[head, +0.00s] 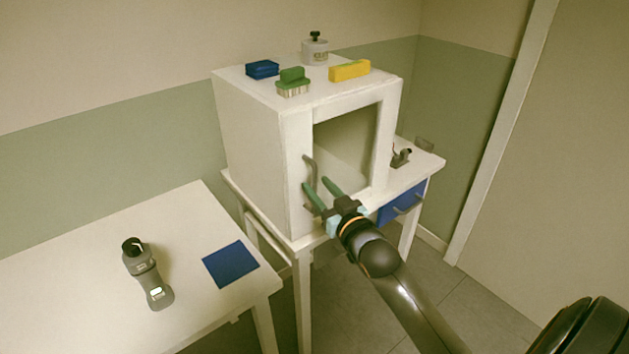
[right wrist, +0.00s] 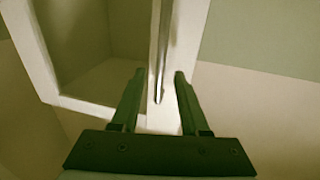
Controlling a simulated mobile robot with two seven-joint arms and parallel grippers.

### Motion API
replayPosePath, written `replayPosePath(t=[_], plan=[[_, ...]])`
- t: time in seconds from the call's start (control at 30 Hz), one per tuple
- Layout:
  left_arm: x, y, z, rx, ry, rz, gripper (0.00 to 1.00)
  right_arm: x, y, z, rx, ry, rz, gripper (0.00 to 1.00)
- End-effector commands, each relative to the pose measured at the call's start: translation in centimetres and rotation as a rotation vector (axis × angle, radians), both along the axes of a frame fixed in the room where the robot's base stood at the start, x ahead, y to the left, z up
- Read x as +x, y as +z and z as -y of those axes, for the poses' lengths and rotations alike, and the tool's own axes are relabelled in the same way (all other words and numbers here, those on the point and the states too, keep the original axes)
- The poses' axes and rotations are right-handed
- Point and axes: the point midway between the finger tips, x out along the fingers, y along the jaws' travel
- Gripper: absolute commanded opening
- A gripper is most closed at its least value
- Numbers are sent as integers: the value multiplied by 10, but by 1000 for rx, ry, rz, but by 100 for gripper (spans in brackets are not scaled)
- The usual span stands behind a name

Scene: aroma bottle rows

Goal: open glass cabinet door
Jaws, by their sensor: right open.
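The white cabinet (head: 255,150) stands on a small white table. Its front has a glass door (head: 345,150) in a white frame, and the door looks closed. A curved grey handle (head: 308,172) is on the left side of the door frame. My right gripper (head: 321,184) is open at the lower part of the handle. In the right wrist view the handle (right wrist: 161,75) runs between the two fingers of my right gripper (right wrist: 155,85); I cannot tell whether they touch it. My left gripper is not in view.
A blue box (head: 262,69), a green brush (head: 292,82), a yellow block (head: 349,70) and a grey jar (head: 315,49) sit on the cabinet. A grey device (head: 147,273) and a blue mat (head: 231,264) lie on the left table. A blue drawer (head: 402,202) is below right.

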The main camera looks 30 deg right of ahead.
Motion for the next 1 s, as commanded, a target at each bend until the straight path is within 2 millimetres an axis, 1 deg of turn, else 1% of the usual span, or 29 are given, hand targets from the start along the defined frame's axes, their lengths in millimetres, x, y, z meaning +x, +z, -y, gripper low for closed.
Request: replayPosePath(t=[0.03,0.1,0.2,0.33,0.57,0.67,0.9,0.97,1.0], plan=[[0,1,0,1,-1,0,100,8,1,1,0,0,2,45],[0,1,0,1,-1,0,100,15,1,1,0,1,1,45],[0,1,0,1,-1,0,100,22,0,2,0,1,0,45],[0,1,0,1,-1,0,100,26,0,3,0,1,0,45],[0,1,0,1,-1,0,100,26,0,3,0,1,0,45],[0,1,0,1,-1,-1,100,26,0,3,0,1,0,35],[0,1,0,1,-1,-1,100,26,0,3,0,1,0,8],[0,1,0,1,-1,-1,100,26,0,3,0,1,0,1],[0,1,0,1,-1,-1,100,26,0,3,0,1,0,0]])
